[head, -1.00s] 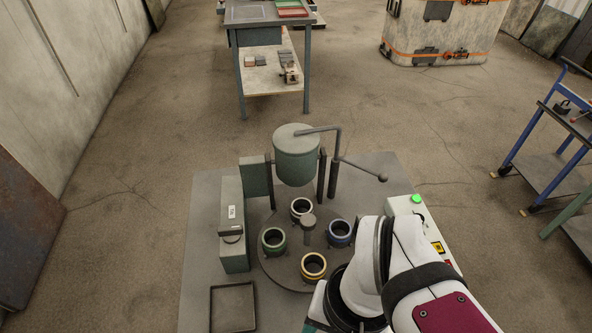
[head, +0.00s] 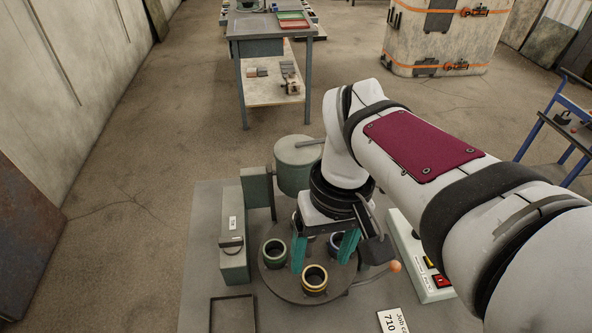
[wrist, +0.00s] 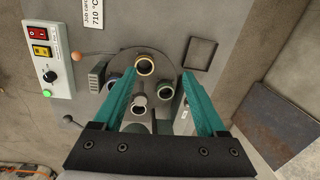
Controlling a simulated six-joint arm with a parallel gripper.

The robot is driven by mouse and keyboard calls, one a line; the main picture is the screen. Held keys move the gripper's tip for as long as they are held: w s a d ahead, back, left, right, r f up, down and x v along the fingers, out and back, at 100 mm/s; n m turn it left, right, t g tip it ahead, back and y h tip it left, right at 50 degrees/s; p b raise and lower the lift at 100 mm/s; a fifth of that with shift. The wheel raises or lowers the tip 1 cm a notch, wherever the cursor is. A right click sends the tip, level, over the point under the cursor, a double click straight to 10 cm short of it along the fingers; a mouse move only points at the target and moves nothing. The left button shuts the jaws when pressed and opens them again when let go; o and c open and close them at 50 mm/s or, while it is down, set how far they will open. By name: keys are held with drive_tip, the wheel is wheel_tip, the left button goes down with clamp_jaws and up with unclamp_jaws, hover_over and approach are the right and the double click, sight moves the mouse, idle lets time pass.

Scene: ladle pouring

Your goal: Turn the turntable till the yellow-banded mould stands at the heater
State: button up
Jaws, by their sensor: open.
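The round turntable (head: 283,283) carries several ring-topped moulds. The yellow-banded mould (head: 314,277) stands at its front, nearest the head camera, and at the top of the ring in the wrist view (wrist: 145,64). A green mould (head: 274,251) is to its left; a blue one (wrist: 113,87) and a pale one (wrist: 138,104) are clearer in the wrist view. An orange-knobbed handle (head: 394,266) juts out right of the turntable. A dark ribbed block (wrist: 98,75), possibly the heater, stands beside the blue mould. My gripper (head: 323,258) is open and empty above the turntable.
A green pot (head: 295,165) stands behind the turntable, with a dark-knobbed lever (wrist: 68,119). A labelled grey-green unit (head: 233,245) is at left, a control box (head: 418,260) at right. An empty tray (head: 232,314) and a job card (head: 392,320) lie in front.

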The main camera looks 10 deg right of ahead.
drive_tip(key=w+d+r+n+h, duration=0.1)
drive_tip(key=w+n, duration=0.7)
drive_tip(key=w, duration=0.6)
wheel_tip(320, 180, down, 15)
drive_tip(key=shift+d+r, duration=0.1)
drive_tip(key=shift+c, duration=0.2)
clamp_jaws()
